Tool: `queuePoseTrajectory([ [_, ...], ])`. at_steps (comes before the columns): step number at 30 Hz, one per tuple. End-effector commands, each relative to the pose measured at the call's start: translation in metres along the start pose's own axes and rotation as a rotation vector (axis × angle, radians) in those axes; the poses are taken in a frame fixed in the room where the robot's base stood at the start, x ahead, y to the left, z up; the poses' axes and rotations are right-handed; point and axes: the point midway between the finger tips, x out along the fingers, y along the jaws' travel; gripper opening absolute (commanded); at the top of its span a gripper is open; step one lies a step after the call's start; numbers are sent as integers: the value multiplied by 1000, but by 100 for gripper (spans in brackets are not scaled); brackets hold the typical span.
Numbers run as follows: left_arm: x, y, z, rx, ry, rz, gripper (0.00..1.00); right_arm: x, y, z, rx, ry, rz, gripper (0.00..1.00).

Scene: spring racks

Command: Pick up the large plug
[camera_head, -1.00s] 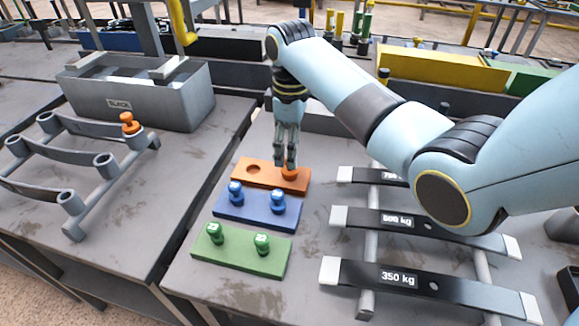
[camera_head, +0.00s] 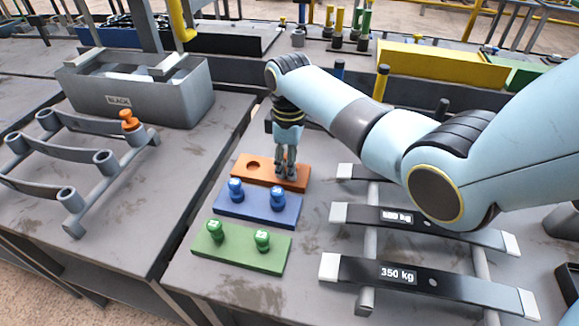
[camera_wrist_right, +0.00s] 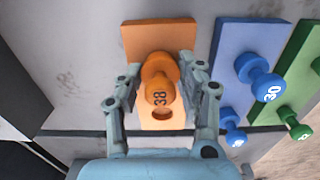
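The large plug is orange and marked 38 (camera_wrist_right: 158,80). It stands in the orange block (camera_head: 243,170) in the head view, where my gripper hides it. My right gripper (camera_head: 286,176) is lowered over that block's right hole. In the right wrist view, the fingers of the right gripper (camera_wrist_right: 160,72) are open on both sides of the plug, with narrow gaps that may be near touching. The block's other hole (camera_wrist_right: 162,113) is empty. Another orange plug (camera_head: 130,120) sits in a tube of the left rack. My left gripper is not in view.
A blue block (camera_head: 256,207) with two blue plugs and a green block (camera_head: 238,252) with two green plugs stand in front. Dark leaf springs (camera_head: 385,273) lie on a rack to the right. A grey bin (camera_head: 135,95) is at the back left.

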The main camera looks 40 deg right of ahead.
Motion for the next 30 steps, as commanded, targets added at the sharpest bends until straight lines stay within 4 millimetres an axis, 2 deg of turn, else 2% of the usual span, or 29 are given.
queuePoseTrajectory([
  [1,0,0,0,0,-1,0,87,0,0,0,0,0,-1,27],
  [4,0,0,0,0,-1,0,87,0,0,0,0,0,-1,14],
  [14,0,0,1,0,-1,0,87,-4,0,0,0,0,-1,13],
  [17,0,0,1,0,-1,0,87,-12,0,0,0,1,1,13],
  [21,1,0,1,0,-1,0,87,-39,1,-1,0,3,3,13],
  [30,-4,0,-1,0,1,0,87,-78,-49,41,-1,0,0,13],
])
